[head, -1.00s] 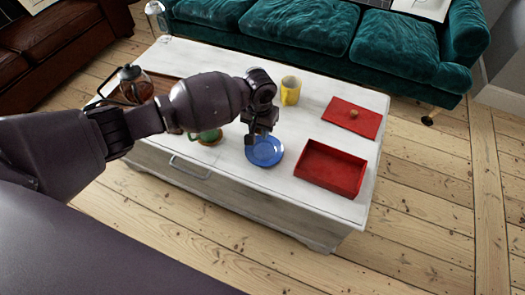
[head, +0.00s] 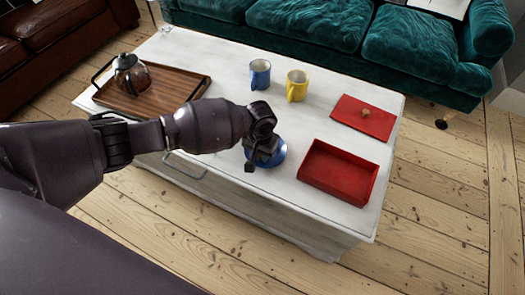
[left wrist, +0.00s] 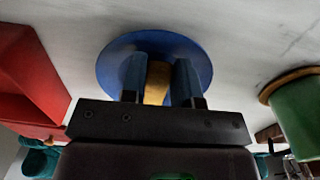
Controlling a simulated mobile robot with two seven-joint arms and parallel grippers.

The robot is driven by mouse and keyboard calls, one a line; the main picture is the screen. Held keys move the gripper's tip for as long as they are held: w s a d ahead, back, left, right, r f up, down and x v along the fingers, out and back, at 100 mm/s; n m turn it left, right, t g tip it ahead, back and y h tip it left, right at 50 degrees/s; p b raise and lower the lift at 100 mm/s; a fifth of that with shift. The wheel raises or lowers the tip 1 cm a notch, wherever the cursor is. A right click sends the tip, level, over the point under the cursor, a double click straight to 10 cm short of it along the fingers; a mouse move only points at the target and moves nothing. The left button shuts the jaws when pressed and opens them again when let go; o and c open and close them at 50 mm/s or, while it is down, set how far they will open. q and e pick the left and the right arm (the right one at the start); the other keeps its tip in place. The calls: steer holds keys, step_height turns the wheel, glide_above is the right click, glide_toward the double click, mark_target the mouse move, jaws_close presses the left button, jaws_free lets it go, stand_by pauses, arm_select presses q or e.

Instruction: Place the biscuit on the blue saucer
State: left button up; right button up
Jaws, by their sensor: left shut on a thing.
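The blue saucer (head: 279,155) lies on the white table, partly hidden behind my left gripper (head: 256,161) in the head view. In the left wrist view the saucer (left wrist: 115,65) is right beyond the fingertips. My left gripper (left wrist: 159,78) is shut on the tan biscuit (left wrist: 157,88), which shows between its two fingers in front of the saucer. I cannot tell whether the biscuit touches the saucer. The biscuit is not clear in the head view. My right gripper is in neither view.
A red open box (head: 338,174) stands right of the saucer, with a red lid (head: 362,117) behind it. Yellow (head: 297,86) and blue (head: 260,74) mugs stand farther back. A wooden tray (head: 170,94) holds a glass pot (head: 131,74). A green cup (left wrist: 298,112) is near my left gripper.

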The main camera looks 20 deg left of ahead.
arm_select(q)
steer(key=shift+r, duration=0.25)
steer(key=shift+f, duration=0.4)
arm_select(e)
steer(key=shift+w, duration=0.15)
arm_select(q)
steer(key=o, duration=0.9)
steer(key=shift+f, duration=0.1)
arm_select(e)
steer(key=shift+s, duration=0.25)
arm_select(q)
steer(key=r, duration=0.1)
steer(key=r+p, duration=0.1)
steer(key=r, duration=0.3)
steer(key=shift+w+r+p, duration=0.15)
steer(key=shift+w+p, duration=0.1)
steer(key=shift+p, duration=0.15)
step_height(320, 180, up, 8)
steer(key=p, duration=0.2)
steer(key=shift+s+f+p, duration=0.25)
steer(key=shift+p, duration=0.15)
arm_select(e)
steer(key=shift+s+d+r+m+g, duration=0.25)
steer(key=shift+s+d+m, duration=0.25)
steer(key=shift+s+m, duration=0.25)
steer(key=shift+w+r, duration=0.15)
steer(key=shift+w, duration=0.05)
